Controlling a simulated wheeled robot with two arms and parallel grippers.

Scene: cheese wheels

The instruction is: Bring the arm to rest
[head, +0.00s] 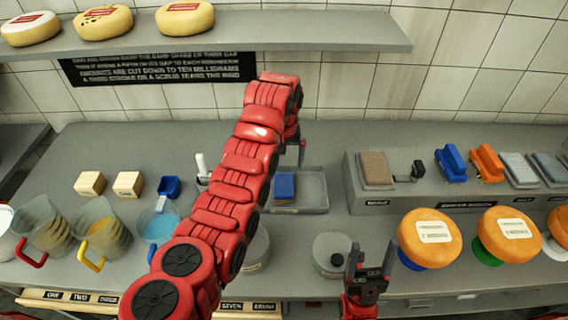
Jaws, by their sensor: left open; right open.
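My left arm (240,165), red and segmented, reaches from the bottom left across the counter to the back. Its gripper (301,150) shows only in small part, as dark fingers past the arm's far end, above the grey tray (313,190). It is open and I see nothing held in it. My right gripper (368,262) is at the bottom centre, with its two dark fingers pointing up and apart. It is open and empty, in front of the counter and just right of a round grey lidded pot (331,252).
A blue block (285,187) lies in the tray. Jugs (100,228) stand at left, near wooden blocks (128,184). Orange cheese wheels (430,237) stand at right on coloured supports. A raised ledge (440,198) holds brushes (451,163). A shelf (300,32) with cheeses (185,18) hangs above.

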